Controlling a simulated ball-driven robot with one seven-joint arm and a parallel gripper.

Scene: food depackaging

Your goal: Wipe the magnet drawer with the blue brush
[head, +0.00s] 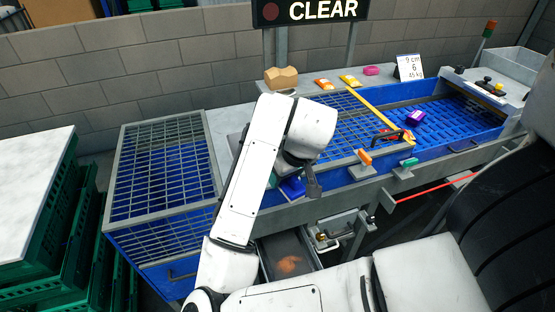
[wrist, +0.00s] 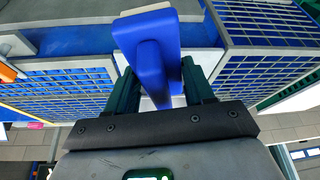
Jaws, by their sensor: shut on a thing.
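My gripper (wrist: 160,75) is shut on the blue brush (wrist: 150,38), which sits between its dark green fingers in the wrist view. In the head view my gripper (head: 312,182) is at the front edge of the blue machine, partly hidden by my arm. The blue piece beside it (head: 292,187) looks like the brush. Below the machine, an open dark drawer (head: 309,262) holds an orange-brown lump or smear. To its right is a metal box-like unit (head: 345,228) with a small brass-coloured part. I cannot tell which of the two is the magnet drawer. The brush is above both.
A blue grid-covered bin (head: 160,170) stands left of my arm. A yellow bar (head: 375,112) crosses the machine's grid, with a purple item (head: 415,117) beyond. A red rod (head: 430,190) runs along the right front. Green crates (head: 50,235) are stacked at left.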

